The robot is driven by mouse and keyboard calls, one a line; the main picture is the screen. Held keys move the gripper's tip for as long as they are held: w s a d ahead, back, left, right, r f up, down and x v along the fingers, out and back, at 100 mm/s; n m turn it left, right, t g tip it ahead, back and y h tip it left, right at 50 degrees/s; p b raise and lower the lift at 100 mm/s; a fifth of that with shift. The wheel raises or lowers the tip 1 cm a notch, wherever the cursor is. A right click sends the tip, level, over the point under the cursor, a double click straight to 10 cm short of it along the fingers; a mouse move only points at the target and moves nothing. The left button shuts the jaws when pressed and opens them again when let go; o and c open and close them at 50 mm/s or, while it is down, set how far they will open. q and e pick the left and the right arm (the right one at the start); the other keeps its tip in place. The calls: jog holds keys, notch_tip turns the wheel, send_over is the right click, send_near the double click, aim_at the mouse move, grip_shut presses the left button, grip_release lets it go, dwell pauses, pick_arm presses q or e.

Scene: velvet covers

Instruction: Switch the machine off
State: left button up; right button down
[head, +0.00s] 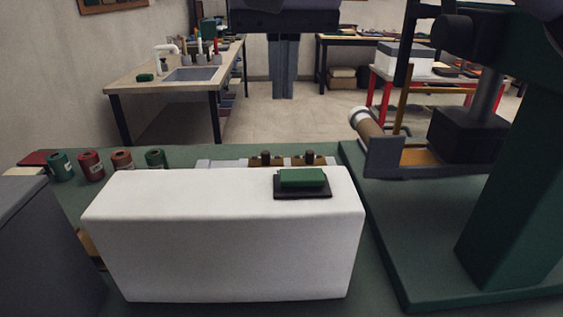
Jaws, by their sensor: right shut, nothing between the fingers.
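A white box-shaped machine housing (220,235) stands at the front of the green bench. On its top, near the right end, a green switch (302,177) sits on a black plate (318,192). Which way the switch is set cannot be told. My right gripper (284,94) hangs from the top of the view, pointing down, with its two grey fingers together and nothing between them. In the picture its tips are above and slightly left of the switch, clearly apart from it. My left gripper is not in view.
A tall green press (520,170) stands close on the right, with a brown roll (366,122) on its left side. Several thread spools (92,165) stand behind the housing at left. A dark grey block (45,250) fills the front left. The space above the switch looks clear.

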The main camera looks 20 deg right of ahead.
send_near(281, 180)
jog(key=x, duration=0.5)
jog(key=shift+w+d+f, duration=0.1)
jog(key=shift+w, duration=0.2)
jog(key=shift+f, duration=0.6)
jog(key=shift+f, duration=0.2)
jog(key=shift+w+f+h, duration=0.1)
jog(key=shift+f+h, duration=0.1)
jog(key=shift+h, duration=0.1)
jog(key=shift+r, duration=0.1)
jog(key=shift+r+p, duration=0.7)
jog(key=shift+r, duration=0.05)
